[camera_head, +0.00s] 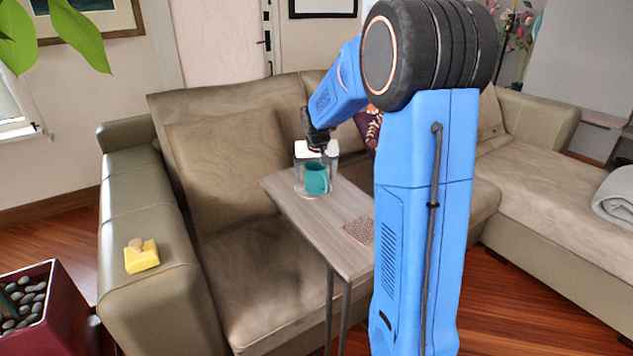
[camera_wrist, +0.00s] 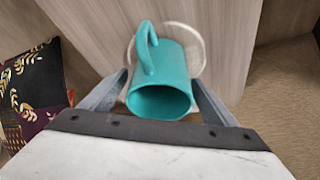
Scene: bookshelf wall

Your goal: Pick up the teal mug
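The teal mug (camera_head: 317,179) stands upright on a pale round mat near the far end of the wooden side table (camera_head: 318,221). In the wrist view I look down on the teal mug (camera_wrist: 160,85), with its handle on the upper left. The pale round mat (camera_wrist: 199,46) shows behind it. My gripper (camera_head: 316,173) points down over the mug, its fingers at either side. In the wrist view my gripper (camera_wrist: 160,76) is open around the mug, with small gaps seeming to show beside both fingers. Fingertip contact cannot be made out.
A brown patterned square (camera_head: 359,229) lies on the table nearer me. The beige sofa (camera_head: 225,160) surrounds the table's back and left. A yellow object (camera_head: 141,257) rests on its arm. A dark patterned cushion (camera_wrist: 30,90) is at the left in the wrist view.

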